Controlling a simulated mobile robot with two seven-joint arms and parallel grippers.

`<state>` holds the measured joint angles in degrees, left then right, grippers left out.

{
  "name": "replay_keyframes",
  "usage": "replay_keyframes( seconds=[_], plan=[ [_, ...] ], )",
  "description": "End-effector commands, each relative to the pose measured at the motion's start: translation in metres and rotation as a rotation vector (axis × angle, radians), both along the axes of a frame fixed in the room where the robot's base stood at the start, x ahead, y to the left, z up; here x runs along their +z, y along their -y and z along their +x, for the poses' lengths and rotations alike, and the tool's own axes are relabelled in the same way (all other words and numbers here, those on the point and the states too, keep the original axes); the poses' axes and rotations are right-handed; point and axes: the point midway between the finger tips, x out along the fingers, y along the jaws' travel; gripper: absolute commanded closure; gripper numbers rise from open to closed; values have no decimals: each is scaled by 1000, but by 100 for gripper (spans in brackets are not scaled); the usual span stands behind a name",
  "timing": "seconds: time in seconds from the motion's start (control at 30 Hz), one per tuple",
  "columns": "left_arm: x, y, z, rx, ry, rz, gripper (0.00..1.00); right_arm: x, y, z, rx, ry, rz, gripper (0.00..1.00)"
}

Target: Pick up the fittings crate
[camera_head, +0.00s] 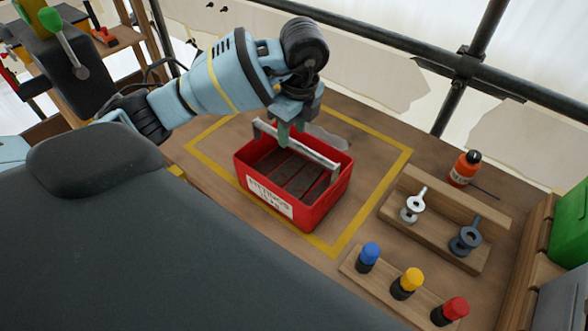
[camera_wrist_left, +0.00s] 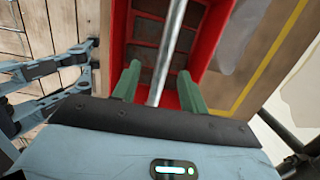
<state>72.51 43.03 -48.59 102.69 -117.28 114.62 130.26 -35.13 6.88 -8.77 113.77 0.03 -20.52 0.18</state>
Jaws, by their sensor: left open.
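The fittings crate (camera_head: 318,207) is a red open box with a white label and a metal bar handle (camera_head: 300,146) across its top. It stands upright on the wooden bench inside a yellow outlined square. My left gripper (camera_head: 291,132) is over the crate at the handle. In the left wrist view its two green fingers (camera_wrist_left: 158,88) are open, with the handle bar (camera_wrist_left: 170,50) running between them. A gap shows on each side of the bar. The red crate wall (camera_wrist_left: 117,45) shows beyond the fingers. My right gripper is not in view.
Right of the crate, a wooden rack (camera_head: 440,222) holds two metal eye fittings. In front of it, a strip holds blue, yellow and red capped pieces (camera_head: 407,283). An orange bottle (camera_head: 464,169) stands behind. Scaffold tubes (camera_head: 455,75) cross behind the bench.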

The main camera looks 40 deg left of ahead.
Motion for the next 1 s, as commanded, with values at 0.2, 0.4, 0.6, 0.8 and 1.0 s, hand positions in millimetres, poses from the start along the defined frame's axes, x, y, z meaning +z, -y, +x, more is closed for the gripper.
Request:
replay_keyframes(
  seconds=[0.2,0.4,0.6,0.8,1.0],
  plan=[
    [-14,-1,0,-2,-2,-1,57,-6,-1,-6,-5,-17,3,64],
    [-31,-2,1,-2,-4,-1,57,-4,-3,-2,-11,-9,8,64],
    [-58,-4,2,-1,-4,-1,57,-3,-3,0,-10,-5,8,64],
    [-65,-5,3,-3,1,-1,57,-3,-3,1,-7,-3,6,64],
    [-64,-5,3,-3,0,-1,63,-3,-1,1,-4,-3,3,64]
  ],
)
